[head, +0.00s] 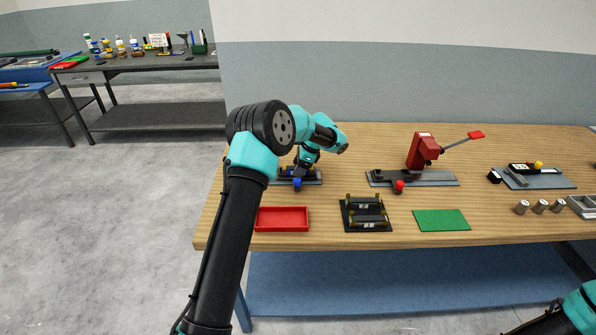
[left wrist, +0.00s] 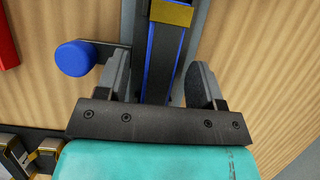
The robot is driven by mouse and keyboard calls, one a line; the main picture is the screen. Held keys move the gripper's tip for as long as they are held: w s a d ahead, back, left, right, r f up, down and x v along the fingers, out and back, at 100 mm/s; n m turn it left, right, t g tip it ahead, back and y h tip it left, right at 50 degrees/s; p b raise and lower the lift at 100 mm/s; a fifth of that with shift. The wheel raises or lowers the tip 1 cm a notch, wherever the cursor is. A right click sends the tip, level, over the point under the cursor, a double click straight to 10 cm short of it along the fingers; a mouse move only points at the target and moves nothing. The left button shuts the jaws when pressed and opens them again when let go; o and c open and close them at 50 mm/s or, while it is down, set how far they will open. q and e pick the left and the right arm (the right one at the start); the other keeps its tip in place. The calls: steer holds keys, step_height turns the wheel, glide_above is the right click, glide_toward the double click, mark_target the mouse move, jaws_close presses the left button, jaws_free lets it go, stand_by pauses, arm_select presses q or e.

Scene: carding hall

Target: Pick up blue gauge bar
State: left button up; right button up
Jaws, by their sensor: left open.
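The blue gauge bar (left wrist: 166,62) shows in the left wrist view as a dark bar with blue sides and a gold-coloured block across it. It runs up the picture between the two fingers of my left gripper (left wrist: 160,82), with a gap to either side. In the head view my left gripper (head: 303,172) points down over the fixture at the table's left. It is open and hides much of the bar there. A blue knob (left wrist: 75,58) sticks out to the left, outside the fingers. My right gripper is out of view.
A red tray (head: 282,219), a black stand with gold-coloured posts (head: 366,214) and a green mat (head: 441,220) lie along the front. A red-handled press (head: 422,150) stands to the right. Several metal cylinders (head: 539,207) stand farther right.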

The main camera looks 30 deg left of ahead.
mark_target(294, 168)
arm_select(q)
steer(key=shift+c, duration=0.3)
jaws_close()
stand_by(0.4)
steer(key=shift+r, duration=1.65)
steer(key=shift+s+d+r, duration=0.1)
steer(key=shift+s+r, duration=0.05)
steer(key=shift+r, duration=0.05)
steer(key=s+d+r, duration=0.1)
steer(key=s+d, duration=0.7)
steer(key=s, duration=0.5)
steer(key=shift+s+r, duration=0.15)
steer(key=shift+s, duration=0.05)
steer(key=shift+r, duration=0.15)
steer(key=shift+r, duration=0.85)
